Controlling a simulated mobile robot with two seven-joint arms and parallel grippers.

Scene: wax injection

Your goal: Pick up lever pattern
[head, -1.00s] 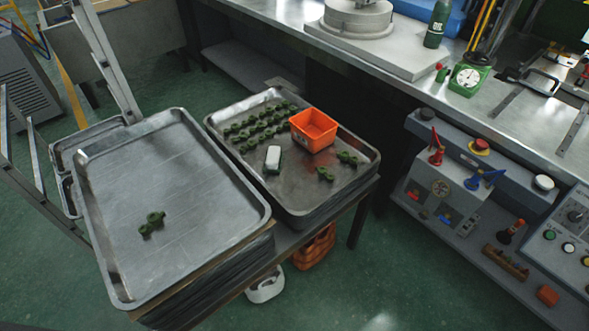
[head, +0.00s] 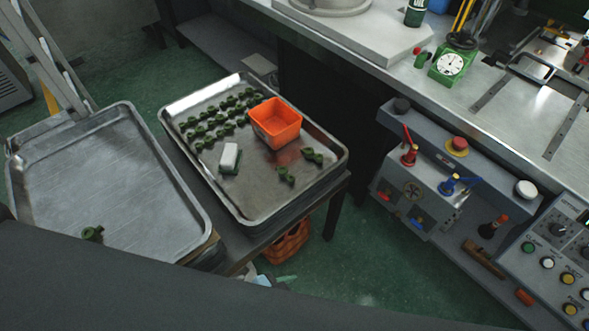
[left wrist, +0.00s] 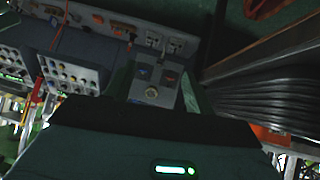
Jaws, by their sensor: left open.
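The lever patterns are small dark green parts. One lever pattern (head: 92,233) lies in the left metal tray (head: 110,165), close to my dark arm, which hides part of the tray. Two more lie in the right tray (head: 245,215), one nearer (head: 285,174) and one farther right (head: 312,155). Several others stand in rows (head: 215,122) at that tray's back left. In the left wrist view, my left gripper (left wrist: 155,88) is open and empty, with the control panel beyond its fingers and no lever pattern visible. My right gripper is not in view.
An orange bin (head: 275,125) and a white-topped block (head: 230,157) stand in the right tray. A workbench with a green dial gauge (head: 452,62) and a control panel (head: 425,185) are to the right. Green floor lies between.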

